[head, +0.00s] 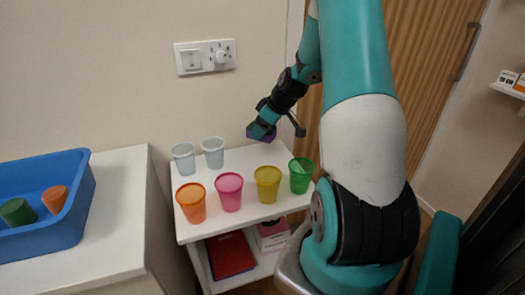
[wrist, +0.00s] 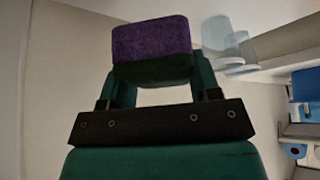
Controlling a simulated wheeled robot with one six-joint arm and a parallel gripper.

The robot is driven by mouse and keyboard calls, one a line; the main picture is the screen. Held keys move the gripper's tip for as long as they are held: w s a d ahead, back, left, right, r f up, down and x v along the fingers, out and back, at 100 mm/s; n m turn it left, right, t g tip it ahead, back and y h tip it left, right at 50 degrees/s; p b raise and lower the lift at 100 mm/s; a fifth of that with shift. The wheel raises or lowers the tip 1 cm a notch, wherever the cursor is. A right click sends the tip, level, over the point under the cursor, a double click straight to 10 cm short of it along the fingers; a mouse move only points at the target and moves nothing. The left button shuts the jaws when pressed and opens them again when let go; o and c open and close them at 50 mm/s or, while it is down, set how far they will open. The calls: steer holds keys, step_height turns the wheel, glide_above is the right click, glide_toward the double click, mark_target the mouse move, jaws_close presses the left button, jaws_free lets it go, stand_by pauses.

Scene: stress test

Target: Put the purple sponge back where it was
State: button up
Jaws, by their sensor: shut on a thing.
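My gripper (wrist: 152,85) is shut on the purple sponge (wrist: 150,38), which fills the space between its fingers in the wrist view. In the head view, my gripper (head: 263,128) is in the air above the back of the white shelf unit (head: 258,155), near the wall. The sponge shows there only as a small dark purple patch (head: 259,135) at the fingertips. It appears clear of the cups.
On the shelf top stand two pale clear cups (head: 184,158) at the back and orange (head: 192,203), pink (head: 229,191), yellow (head: 268,184) and green (head: 301,175) cups in front.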

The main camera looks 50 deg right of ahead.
step_height(320, 180, down, 8)
steer(key=shift+d+f, duration=0.1)
steer(key=shift+f, duration=0.15)
steer(key=o, duration=0.8)
steer(key=shift+o, duration=0.2)
steer(key=shift+r, duration=0.1)
